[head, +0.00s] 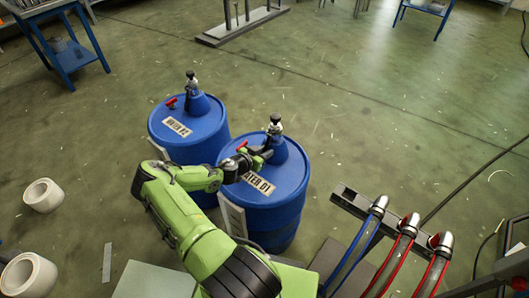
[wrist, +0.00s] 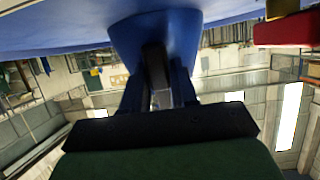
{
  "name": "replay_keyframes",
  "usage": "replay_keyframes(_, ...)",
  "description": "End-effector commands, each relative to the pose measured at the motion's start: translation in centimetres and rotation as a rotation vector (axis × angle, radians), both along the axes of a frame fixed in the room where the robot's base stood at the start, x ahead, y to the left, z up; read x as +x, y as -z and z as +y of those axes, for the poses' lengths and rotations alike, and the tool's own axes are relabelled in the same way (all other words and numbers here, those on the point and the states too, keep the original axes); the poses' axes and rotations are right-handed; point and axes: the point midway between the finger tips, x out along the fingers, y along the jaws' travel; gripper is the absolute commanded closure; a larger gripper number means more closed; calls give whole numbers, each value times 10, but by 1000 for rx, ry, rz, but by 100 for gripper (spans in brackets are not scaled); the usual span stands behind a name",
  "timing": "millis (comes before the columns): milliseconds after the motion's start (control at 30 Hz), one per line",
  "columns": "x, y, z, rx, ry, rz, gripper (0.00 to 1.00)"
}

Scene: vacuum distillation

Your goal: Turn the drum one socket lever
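My gripper (head: 263,153) is over the drum top, close to the socket's left side. In the wrist view a red block (wrist: 288,31), apparently the lever, is at the upper right, apart from the fingers (wrist: 158,88). The blue socket (wrist: 150,30) is right before them. Whether they touch it is unclear.
Hoses with metal ends (head: 408,224) stand on a rack at the right. White rolls (head: 42,195) lie on the left floor.

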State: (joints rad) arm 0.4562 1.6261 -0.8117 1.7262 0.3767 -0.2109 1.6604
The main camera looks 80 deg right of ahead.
Motion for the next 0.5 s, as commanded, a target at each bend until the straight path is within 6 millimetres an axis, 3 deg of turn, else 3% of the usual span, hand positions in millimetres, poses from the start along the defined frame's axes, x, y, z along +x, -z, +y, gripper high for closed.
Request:
replay_keyframes(33,0,0,0,0,0,0,85)
replay_keyframes(133,0,0,0,0,0,0,100)
replay_keyframes(500,1,-2,1,10,1,-6,100)
